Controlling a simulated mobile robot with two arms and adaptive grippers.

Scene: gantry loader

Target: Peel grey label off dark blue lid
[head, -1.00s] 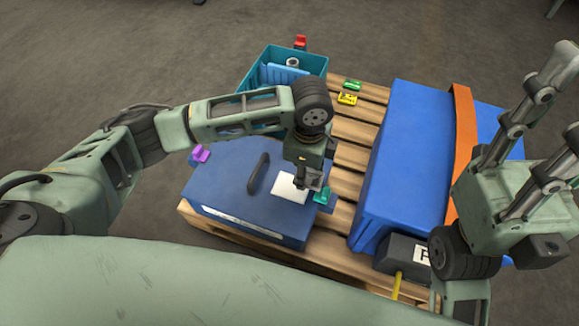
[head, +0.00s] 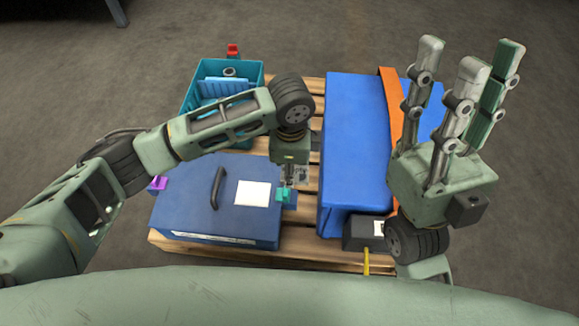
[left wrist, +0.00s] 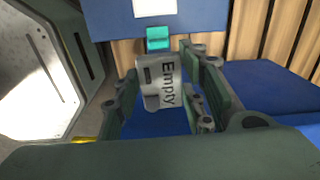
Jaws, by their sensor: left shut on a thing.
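The dark blue lid (head: 180,205), with a black handle, closes the box at the front left of the pallet; its edge also shows in the left wrist view (left wrist: 110,22). A white square (head: 252,193) lies flat on it. My left gripper (head: 293,178) is just off the lid's right side, near a teal clip (head: 284,195). In the left wrist view its fingers (left wrist: 165,85) are shut on a grey label (left wrist: 160,82) reading "Empty", which appears apart from the lid. My right gripper (head: 472,62) points up, its three fingers spread and empty.
A large blue case (head: 350,140) with an orange strap (head: 392,110) stands right on the wooden pallet (head: 305,258). A teal crate (head: 200,130) stands at the back left. A black device (head: 360,232) with a yellow part sits in front of the case. A purple clip (head: 158,183) is at the lid's left.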

